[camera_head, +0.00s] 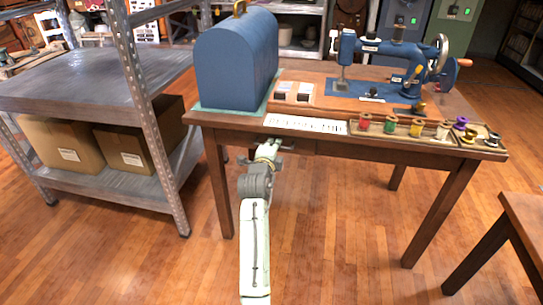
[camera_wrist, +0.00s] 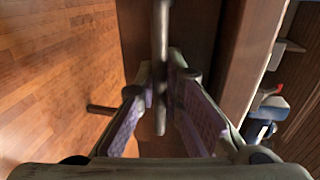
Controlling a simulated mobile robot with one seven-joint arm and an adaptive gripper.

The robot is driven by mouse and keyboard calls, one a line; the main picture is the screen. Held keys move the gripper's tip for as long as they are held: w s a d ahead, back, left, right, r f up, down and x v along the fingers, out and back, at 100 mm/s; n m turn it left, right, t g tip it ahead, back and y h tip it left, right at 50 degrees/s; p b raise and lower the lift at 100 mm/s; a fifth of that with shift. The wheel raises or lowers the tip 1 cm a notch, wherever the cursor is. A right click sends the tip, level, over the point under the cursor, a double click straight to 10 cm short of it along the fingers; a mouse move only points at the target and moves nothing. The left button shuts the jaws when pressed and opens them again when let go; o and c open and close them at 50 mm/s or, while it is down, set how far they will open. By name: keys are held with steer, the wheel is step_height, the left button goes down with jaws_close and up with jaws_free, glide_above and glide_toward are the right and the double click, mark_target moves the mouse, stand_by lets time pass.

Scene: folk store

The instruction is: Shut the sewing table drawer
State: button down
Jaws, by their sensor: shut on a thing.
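The wooden sewing table (camera_head: 311,73) stands in the middle of the head view. Its drawer front (camera_head: 335,149) is under the tabletop's front edge; how far out the drawer stands is hard to tell. My gripper (camera_head: 270,149) is at the left part of this front, below the tabletop. In the wrist view, my gripper (camera_wrist: 162,88) has its two purple-padded fingers closed around a grey bar-shaped drawer handle (camera_wrist: 161,35). The dark drawer front (camera_wrist: 200,25) lies behind the handle. The contact is partly hidden by the fingers.
A blue sewing machine (camera_head: 385,65), a domed blue case (camera_head: 237,62) and a tray of thread spools (camera_head: 400,128) stand on the table. A metal shelf (camera_head: 90,80) with cardboard boxes (camera_head: 60,143) is at left. Another table (camera_head: 525,215) is at right. Floor in front is clear.

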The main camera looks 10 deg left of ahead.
steer(key=shift+w+r, duration=0.1)
steer(key=shift+w, duration=0.35)
steer(key=c, duration=2)
jaws_free()
steer(key=shift+w, duration=0.1)
steer(key=shift+o, duration=0.2)
steer(key=s+r, duration=0.1)
steer(key=s, duration=0.6)
steer(key=shift+s+a+r, duration=0.15)
steer(key=shift+s+r, duration=0.05)
